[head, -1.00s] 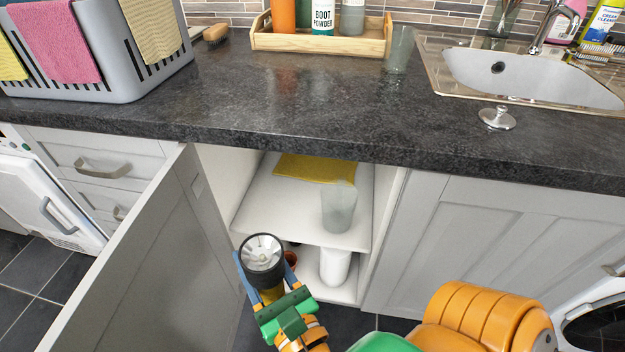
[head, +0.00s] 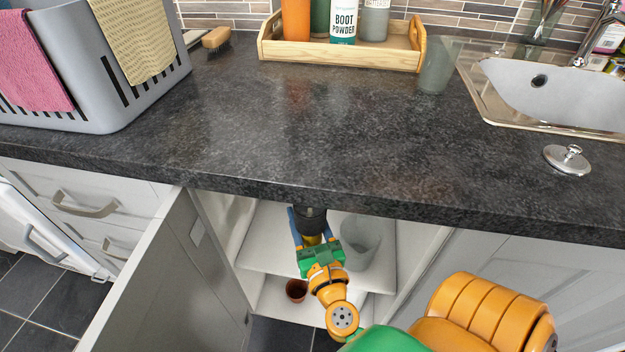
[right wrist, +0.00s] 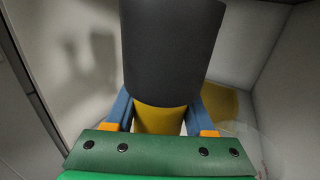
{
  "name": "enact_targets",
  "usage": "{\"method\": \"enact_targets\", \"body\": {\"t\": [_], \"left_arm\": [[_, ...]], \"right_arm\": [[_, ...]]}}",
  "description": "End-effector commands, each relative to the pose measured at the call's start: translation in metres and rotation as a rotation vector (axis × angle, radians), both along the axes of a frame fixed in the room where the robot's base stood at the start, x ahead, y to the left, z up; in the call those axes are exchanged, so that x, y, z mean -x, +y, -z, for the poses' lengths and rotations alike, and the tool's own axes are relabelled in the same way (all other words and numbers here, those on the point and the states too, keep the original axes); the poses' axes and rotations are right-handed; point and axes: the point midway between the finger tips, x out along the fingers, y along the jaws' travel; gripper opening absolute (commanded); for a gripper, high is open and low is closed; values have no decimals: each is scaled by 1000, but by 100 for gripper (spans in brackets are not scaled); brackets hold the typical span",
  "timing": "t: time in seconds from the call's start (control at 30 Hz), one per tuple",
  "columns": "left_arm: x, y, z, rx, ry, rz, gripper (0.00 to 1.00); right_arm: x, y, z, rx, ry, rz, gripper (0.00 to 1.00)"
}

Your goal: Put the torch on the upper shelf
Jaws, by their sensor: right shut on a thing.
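The torch (head: 311,220), with a black head and a yellow body, is in my right gripper (head: 312,238), inside the open cabinet below the worktop. In the right wrist view the blue fingers of the gripper (right wrist: 160,112) are shut on the yellow body, and the black torch head (right wrist: 170,50) points away. The torch is over the white upper shelf (head: 262,245); the gripper hides whether it touches it. The worktop's front edge partly covers the torch head. My left gripper is not in view.
A clear tumbler (head: 360,243) stands on the upper shelf just right of the gripper. A yellow cloth (right wrist: 224,105) lies deeper on that shelf. A small brown pot (head: 297,290) is on the lower shelf. The open cabinet door (head: 165,280) stands at left; the worktop (head: 260,130) overhangs.

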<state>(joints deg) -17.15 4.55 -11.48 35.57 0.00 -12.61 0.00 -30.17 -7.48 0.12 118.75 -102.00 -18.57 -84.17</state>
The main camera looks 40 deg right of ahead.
Motion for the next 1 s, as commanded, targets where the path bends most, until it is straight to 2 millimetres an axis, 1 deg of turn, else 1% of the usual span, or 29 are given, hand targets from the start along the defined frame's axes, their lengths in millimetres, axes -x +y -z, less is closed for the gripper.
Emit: {"method": "enact_targets", "body": {"t": [0.27,0.3,0.4,0.5,0.67,0.73,0.8,0.87,0.93,1.0], "left_arm": [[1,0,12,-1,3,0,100],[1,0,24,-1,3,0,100],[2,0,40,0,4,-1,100],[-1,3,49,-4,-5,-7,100],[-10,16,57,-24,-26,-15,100],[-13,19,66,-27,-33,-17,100],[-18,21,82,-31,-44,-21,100],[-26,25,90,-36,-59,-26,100],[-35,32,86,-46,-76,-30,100],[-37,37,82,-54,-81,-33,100]], "right_arm": [[-50,-37,29,2,-3,2,0],[-55,-40,42,3,-1,0,0],[-67,-49,62,2,-1,0,0],[-76,-56,73,2,-1,0,0],[-84,-62,82,3,-1,0,0],[-89,-66,93,1,-2,0,0],[-89,-65,112,1,-1,-1,0],[-89,-65,122,1,0,0,0],[-88,-65,120,1,-1,0,0],[-88,-65,116,0,-1,0,0]]}}
